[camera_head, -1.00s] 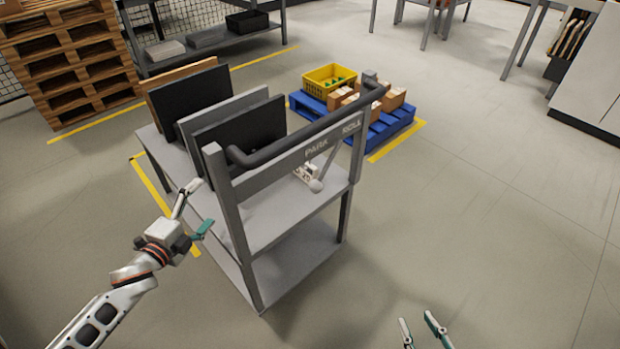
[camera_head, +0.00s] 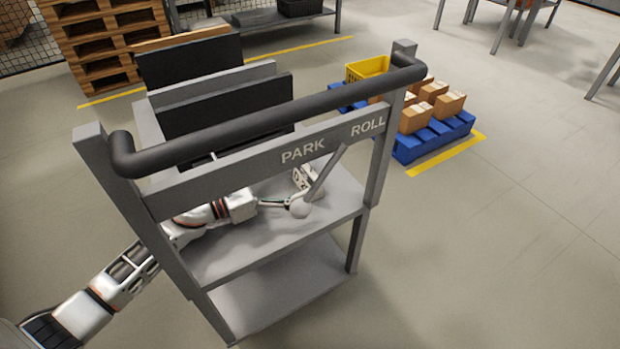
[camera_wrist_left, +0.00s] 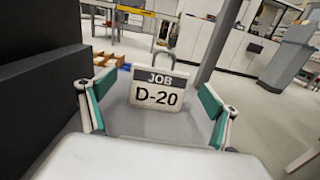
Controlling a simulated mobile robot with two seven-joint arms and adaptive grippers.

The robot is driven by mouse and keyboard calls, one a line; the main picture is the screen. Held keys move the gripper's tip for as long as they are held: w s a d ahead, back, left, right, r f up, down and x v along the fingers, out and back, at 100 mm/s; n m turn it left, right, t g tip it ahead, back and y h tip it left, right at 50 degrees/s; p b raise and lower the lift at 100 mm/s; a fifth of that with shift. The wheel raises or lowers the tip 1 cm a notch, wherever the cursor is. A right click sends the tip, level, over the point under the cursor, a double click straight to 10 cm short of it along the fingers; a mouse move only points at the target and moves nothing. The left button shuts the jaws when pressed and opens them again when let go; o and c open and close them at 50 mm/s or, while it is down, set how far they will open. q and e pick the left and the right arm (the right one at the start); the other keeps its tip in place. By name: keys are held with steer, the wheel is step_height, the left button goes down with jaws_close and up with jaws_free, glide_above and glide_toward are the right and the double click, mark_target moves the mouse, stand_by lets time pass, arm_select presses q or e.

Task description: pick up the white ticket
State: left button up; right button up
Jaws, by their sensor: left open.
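The white ticket (camera_wrist_left: 158,94) reads "JOB D-20" under a dark band and has a wire loop at its top. It stands upright in the left wrist view, framed between the two teal-padded fingers of my left gripper (camera_wrist_left: 152,100), with space on both sides. In the head view the ticket (camera_head: 302,178) is small and partly hidden behind the lever with the round knob. My left gripper (camera_head: 274,203) reaches over the cart's upper shelf, open, with its tips close to the knob. My right gripper is out of view.
The grey cart (camera_head: 240,240) has a dark push handle (camera_head: 270,122) and a "PARK ROLL" bar above my left arm. A lever (camera_head: 326,172) hangs from the bar close to the gripper. Upright dark panels (camera_head: 225,108) stand behind. A blue pallet (camera_head: 440,138) with boxes lies beyond.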

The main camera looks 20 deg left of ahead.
mark_target(304, 170)
arm_select(q)
steer(key=x, duration=0.3)
steer(key=shift+w+d, duration=0.25)
steer(key=shift+d, duration=0.05)
steer(key=shift+w+d, duration=0.4)
steer(key=shift+w, duration=0.1)
steer(key=c, duration=0.9)
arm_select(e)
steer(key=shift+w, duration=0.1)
arm_select(q)
steer(key=shift+r, duration=0.2)
step_height(304, 170, up, 5)
steer(key=shift+w+f+p, duration=0.1)
steer(key=shift+p, duration=0.8)
step_height(304, 170, up, 5)
steer(key=shift+f+p, duration=0.1)
steer(key=shift+p, duration=0.9)
steer(key=shift+f, duration=0.1)
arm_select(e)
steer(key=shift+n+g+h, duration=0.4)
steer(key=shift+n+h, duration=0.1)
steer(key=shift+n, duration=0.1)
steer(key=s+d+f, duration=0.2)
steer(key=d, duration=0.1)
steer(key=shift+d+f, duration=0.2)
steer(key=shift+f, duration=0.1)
